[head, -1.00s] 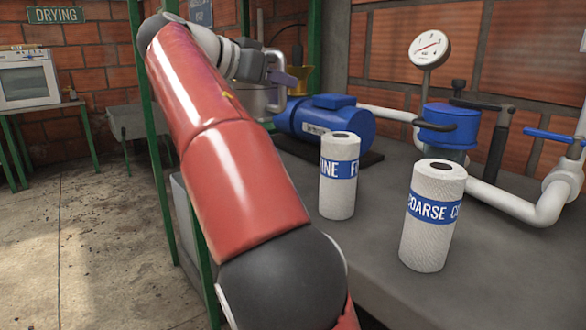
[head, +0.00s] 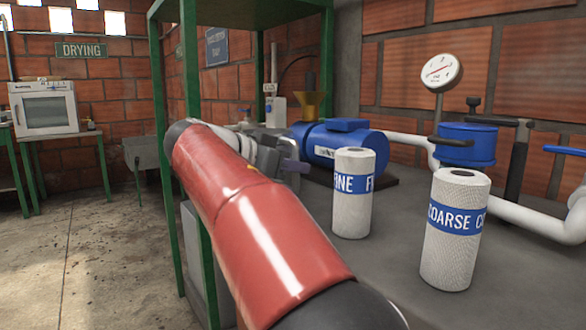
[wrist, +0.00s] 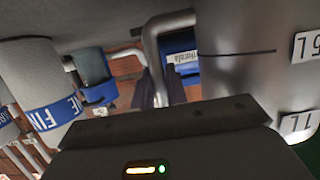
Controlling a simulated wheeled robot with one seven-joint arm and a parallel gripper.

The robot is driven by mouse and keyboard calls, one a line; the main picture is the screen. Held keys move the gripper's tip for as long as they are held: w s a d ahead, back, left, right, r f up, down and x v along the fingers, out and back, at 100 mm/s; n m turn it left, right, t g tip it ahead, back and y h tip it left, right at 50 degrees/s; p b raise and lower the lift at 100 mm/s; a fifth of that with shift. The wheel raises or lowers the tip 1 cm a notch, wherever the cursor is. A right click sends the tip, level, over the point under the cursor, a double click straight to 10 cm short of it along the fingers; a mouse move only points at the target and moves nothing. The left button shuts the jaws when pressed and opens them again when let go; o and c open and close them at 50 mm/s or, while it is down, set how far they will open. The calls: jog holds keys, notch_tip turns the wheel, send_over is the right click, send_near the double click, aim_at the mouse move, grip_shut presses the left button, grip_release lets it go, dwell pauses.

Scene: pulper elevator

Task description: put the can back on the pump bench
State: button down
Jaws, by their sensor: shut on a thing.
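The can (wrist: 245,45) is a silver metal cylinder with a bent grey handle (wrist: 151,42) and white volume tags, large at the right of the wrist view. My gripper (head: 296,166) is beyond my red forearm in the head view, low at the bench's left end. The wrist view shows its dark fingers (wrist: 160,88) shut at the can's handle. In the head view the can is mostly hidden behind my arm. I cannot tell whether its base touches anything. The pump bench (head: 395,262) is the grey top at the right.
A "FINE" filter roll (head: 353,208) and a "COARSE" roll (head: 455,250) stand on the bench. Behind them are a blue pump (head: 340,147), a blue-capped housing (head: 466,146) and white pipes. A green frame post (head: 163,140) stands left of my arm. The floor at left is clear.

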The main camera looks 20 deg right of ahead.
jog(key=shift+f, duration=0.1)
jog(key=c, duration=1.4)
grip_release()
jog(key=shift+r, duration=0.2)
jog(key=p+v, duration=0.1)
jog(key=v, duration=1.1)
jog(key=shift+a, duration=0.1)
